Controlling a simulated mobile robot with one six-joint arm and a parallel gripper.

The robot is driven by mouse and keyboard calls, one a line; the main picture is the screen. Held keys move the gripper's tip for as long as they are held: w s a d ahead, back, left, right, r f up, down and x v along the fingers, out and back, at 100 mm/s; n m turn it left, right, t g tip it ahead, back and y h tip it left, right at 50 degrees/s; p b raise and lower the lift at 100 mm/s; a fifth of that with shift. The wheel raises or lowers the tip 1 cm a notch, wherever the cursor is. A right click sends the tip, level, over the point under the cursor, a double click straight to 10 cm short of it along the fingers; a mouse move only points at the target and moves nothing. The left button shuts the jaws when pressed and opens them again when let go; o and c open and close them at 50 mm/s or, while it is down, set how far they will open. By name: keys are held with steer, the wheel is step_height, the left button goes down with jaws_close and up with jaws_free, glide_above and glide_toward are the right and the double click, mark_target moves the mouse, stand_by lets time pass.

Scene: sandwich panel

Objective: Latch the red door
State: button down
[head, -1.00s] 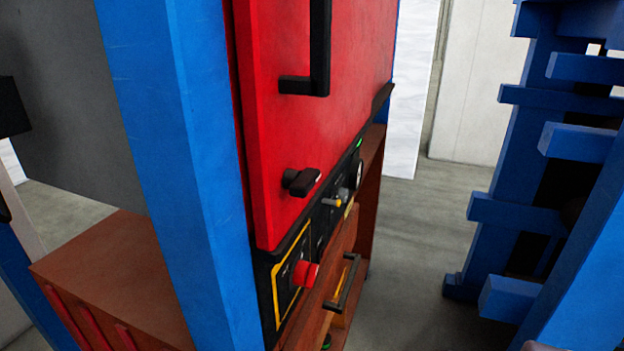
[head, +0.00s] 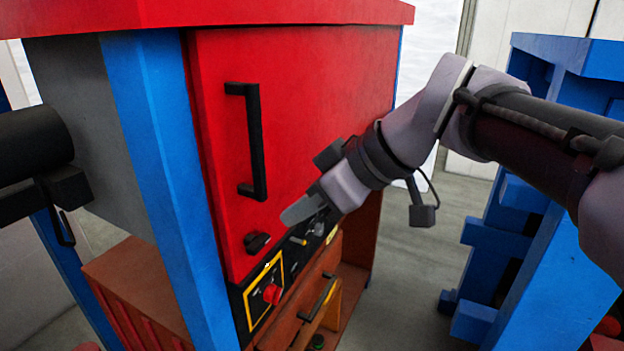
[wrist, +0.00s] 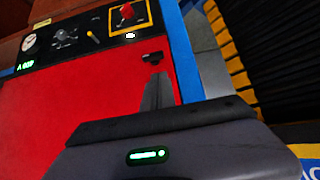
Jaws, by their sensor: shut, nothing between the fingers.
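The red door (head: 312,120) looks closed against its cabinet in the head view, with a long black vertical handle (head: 257,150). A small black latch knob (head: 257,242) sits at its lower left corner; it also shows in the wrist view (wrist: 152,57). My gripper (head: 292,214) is shut and empty, in front of the door's lower part, to the right of and a little above the knob in the head view. In the wrist view the shut fingers (wrist: 158,92) point toward the knob with a visible gap. Whether the latch is engaged cannot be told.
A wooden drawer with a black handle (head: 316,298) lies beneath. A blue rack (head: 509,262) stands at the right, with grey floor between.

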mark_target(251, 245)
steer(key=b+x, duration=0.1)
steer(key=x, duration=0.8)
steer(key=shift+w+a+f, duration=0.1)
steer(key=shift+a+f, duration=0.1)
steer(key=shift+f, duration=0.15)
steer(key=shift+f, duration=0.1)
steer(key=shift+s+t+b, duration=0.2)
steer(key=shift+t+b, duration=0.1)
steer(key=shift+b, duration=0.5)
